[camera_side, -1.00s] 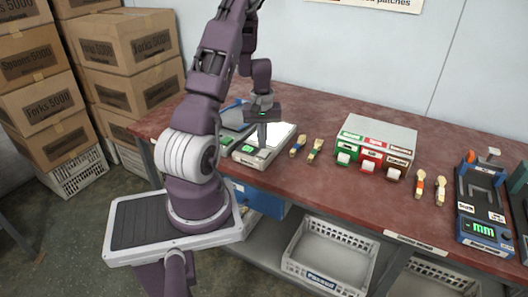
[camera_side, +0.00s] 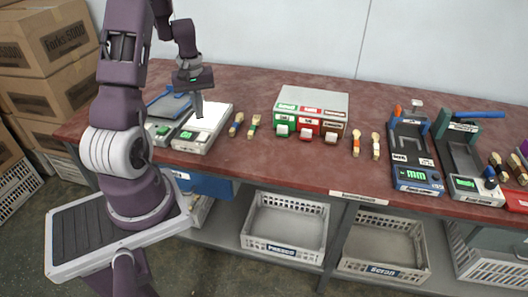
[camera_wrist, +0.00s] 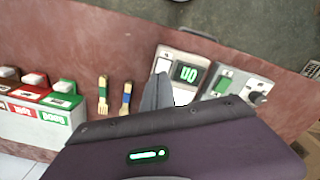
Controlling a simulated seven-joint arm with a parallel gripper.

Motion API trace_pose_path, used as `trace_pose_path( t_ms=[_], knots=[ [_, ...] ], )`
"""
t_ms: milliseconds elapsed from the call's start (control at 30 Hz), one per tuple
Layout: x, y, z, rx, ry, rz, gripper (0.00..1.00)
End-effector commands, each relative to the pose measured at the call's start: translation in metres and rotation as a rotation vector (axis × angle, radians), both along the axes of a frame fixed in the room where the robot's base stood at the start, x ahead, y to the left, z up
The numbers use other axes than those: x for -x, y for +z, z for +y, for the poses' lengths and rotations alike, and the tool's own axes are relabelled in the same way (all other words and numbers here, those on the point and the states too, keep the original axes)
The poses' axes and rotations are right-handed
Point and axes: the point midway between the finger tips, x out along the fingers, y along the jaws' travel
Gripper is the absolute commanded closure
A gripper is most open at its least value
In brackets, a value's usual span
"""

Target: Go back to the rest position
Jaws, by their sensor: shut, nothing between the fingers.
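My gripper (camera_side: 198,112) is shut and empty. In the side view it points down, with its fingertips over the white flat device (camera_side: 216,122) at the left part of the table. I cannot tell whether the fingertips touch the device. In the wrist view my gripper's fingers (camera_wrist: 157,92) show as a grey wedge in front of the device with a lit green display (camera_wrist: 187,73).
Two small utensils with blue (camera_side: 236,125) and green (camera_side: 254,125) parts lie to the right of the device. A dispenser (camera_side: 312,112) with green, red and brown fronts stands mid-table. Bare red tabletop (camera_side: 285,165) lies in front.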

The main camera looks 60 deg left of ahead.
Motion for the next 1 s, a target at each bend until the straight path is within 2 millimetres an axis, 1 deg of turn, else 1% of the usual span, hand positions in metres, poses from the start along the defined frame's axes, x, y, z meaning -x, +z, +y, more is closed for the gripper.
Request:
trace_pose_path(
  t_ms=[67,100,133,167,200,233,267,300,333,367,400,500,600,700,1000],
  knots=[
    [-0.023,0.028,-0.024,-0.016,-0.084,-0.045,1.0],
    [-0.037,0.05,-0.047,-0.024,-0.154,-0.076,1.0],
    [-0.046,0.068,-0.067,-0.034,-0.215,-0.104,1.0],
    [-0.054,0.086,-0.091,-0.043,-0.285,-0.13,1.0],
    [-0.06,0.11,-0.123,-0.056,-0.38,-0.164,1.0],
    [-0.061,0.127,-0.149,-0.067,-0.454,-0.19,1.0],
    [-0.059,0.142,-0.175,-0.079,-0.533,-0.214,1.0],
    [-0.051,0.161,-0.209,-0.1,-0.64,-0.246,1.0],
    [-0.042,0.173,-0.234,-0.118,-0.721,-0.269,1.0],
    [-0.031,0.183,-0.256,-0.137,-0.798,-0.29,1.0],
    [-0.014,0.193,-0.281,-0.164,-0.896,-0.315,1.0],
    [0.029,0.205,-0.321,-0.235,-1.088,-0.365,1.0],
    [0.058,0.205,-0.337,-0.289,-1.206,-0.395,1.0],
    [0.072,0.204,-0.342,-0.316,-1.255,-0.409,1.0],
    [0.073,0.204,-0.343,-0.32,-1.26,-0.411,1.0]
  ],
)
